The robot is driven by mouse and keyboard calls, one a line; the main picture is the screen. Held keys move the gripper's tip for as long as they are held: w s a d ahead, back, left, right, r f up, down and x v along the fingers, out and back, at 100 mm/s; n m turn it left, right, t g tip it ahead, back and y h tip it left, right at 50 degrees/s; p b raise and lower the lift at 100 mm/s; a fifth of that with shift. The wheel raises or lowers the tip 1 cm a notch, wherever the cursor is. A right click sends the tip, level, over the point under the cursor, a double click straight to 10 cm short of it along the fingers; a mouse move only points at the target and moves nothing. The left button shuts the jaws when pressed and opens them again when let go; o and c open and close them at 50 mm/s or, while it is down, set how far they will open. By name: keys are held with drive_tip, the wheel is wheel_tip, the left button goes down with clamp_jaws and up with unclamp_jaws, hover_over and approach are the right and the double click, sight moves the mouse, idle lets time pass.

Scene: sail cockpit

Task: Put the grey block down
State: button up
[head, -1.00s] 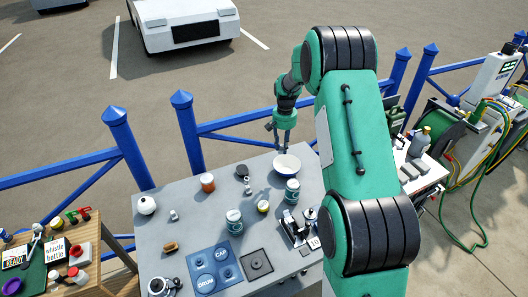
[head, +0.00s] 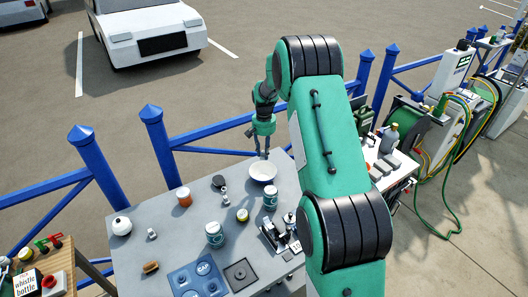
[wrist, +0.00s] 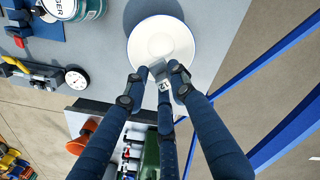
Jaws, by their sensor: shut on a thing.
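My gripper (wrist: 155,83) is shut on the grey block (wrist: 160,68), which sits between its fingertips in the wrist view. Behind the block in that view is the white bowl (wrist: 150,33), and the block overlaps the bowl's lower part. I cannot tell the height of the block above the bowl. In the head view my gripper (head: 263,154) points down at the back of the grey table (head: 135,262), at the bowl (head: 263,172). The block is too small to make out there.
Near the bowl stand a labelled can (head: 270,198), another can (head: 214,235) and an orange cup (head: 184,196). A dial device (head: 281,236) and a blue tray (head: 180,278) lie nearer the front. A blue railing (head: 205,150) runs behind the table.

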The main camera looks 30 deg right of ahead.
drive_tip(key=b, duration=0.5)
hover_over(264, 178)
drive_tip(key=shift+w+f, duration=0.1)
drive_tip(key=shift+f, duration=5)
drive_tip(key=o, duration=1.1)
drive_tip(key=shift+r, duration=0.15)
drive_tip(key=shift+r+p, duration=1.9)
drive_tip(key=shift+r, duration=1.45)
drive_tip(key=shift+r, duration=0.1)
